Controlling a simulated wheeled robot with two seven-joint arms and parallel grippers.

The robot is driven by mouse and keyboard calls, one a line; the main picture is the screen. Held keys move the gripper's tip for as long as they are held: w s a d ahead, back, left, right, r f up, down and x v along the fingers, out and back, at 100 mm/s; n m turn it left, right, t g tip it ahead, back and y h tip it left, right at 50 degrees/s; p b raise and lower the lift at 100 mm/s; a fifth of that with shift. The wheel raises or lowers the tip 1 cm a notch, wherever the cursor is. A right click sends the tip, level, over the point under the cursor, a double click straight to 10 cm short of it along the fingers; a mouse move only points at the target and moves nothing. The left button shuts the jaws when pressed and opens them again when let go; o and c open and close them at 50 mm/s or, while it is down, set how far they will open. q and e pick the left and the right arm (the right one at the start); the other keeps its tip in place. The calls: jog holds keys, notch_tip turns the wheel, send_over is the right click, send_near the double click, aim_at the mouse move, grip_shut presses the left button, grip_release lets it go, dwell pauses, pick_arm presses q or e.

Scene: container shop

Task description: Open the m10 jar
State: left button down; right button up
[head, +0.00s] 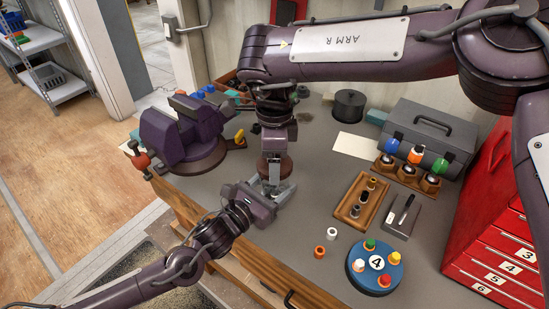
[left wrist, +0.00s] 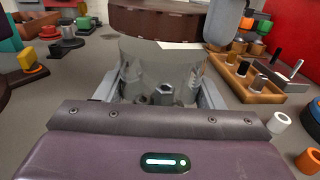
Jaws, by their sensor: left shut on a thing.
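A clear glass jar (left wrist: 165,65) with a brown lid (left wrist: 160,20) stands in front of my left wrist camera. Metal nuts or bolts show inside it. My left gripper (left wrist: 155,92) is shut around the glass body, one finger on each side. In the head view the brown lid (head: 274,166) is above my left gripper (head: 270,188), at the table's front. My right gripper (head: 277,142) points straight down just over the lid; its fingertips are mostly hidden, so its grip is unclear. I cannot tell whether the lid is seated on the rim. No m10 label is readable.
A purple vise (head: 175,135) stands left on the workbench. To the right are a wooden tray (head: 349,212), a round blue holder marked 4 (head: 358,258), small loose caps (head: 331,233), a grey toolbox (head: 420,130) and a red drawer cabinet (head: 500,245).

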pick_arm(q)
jog(key=shift+r, duration=0.1)
pick_arm(e)
jog(key=shift+r, duration=2.05)
pick_arm(q)
jog(key=shift+c, duration=1.4)
grip_release()
